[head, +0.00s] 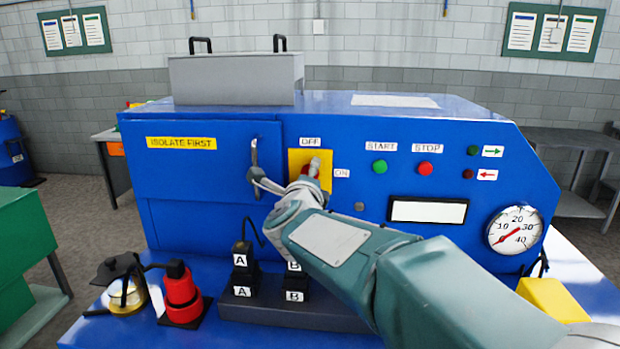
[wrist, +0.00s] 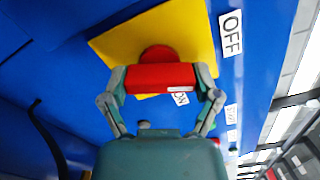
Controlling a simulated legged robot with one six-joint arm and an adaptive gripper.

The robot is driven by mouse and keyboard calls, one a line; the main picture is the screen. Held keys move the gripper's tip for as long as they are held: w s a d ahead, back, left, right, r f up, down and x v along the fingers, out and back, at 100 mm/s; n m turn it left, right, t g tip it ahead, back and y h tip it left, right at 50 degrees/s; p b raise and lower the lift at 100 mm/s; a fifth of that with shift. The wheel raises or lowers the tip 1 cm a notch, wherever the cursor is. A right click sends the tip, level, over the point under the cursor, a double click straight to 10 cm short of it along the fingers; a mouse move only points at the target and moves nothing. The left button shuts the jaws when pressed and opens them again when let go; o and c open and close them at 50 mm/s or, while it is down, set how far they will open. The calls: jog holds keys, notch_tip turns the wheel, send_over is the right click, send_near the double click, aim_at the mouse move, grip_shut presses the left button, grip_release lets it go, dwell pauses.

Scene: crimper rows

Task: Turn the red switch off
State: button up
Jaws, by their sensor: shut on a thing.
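The red switch sits on a yellow plate (head: 295,158) on the blue machine's front panel. An OFF label (head: 310,142) is above the plate and an ON label (head: 342,173) is to its right. In the wrist view the red switch (wrist: 160,77) is a thick red bar in front of a round red hub. My gripper (wrist: 160,80) is shut on this bar, one finger at each end. The ON label (wrist: 181,98) shows partly behind the bar, and the OFF label (wrist: 231,33) is off to the right. In the head view my gripper (head: 291,180) hides most of the switch; which way it points is unclear.
A green START button (head: 379,166) and a red STOP button (head: 424,167) are right of the switch. A metal handle (head: 254,155) stands close on the left. Below are a red bottle-shaped device (head: 182,291) and black blocks labelled A (head: 243,262) and B.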

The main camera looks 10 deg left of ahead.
jog(key=shift+a+f+n, duration=0.1)
jog(key=shift+n, duration=2)
jog(key=shift+f, duration=0.1)
jog(key=o, duration=1)
jog(key=shift+a, duration=0.1)
jog(key=shift+c, duration=0.2)
jog(key=shift+a, duration=0.1)
jog(key=shift+s, duration=0.1)
jog(key=shift+s, duration=0.35)
jog(key=s, duration=1.1)
jog(key=shift+a, duration=0.1)
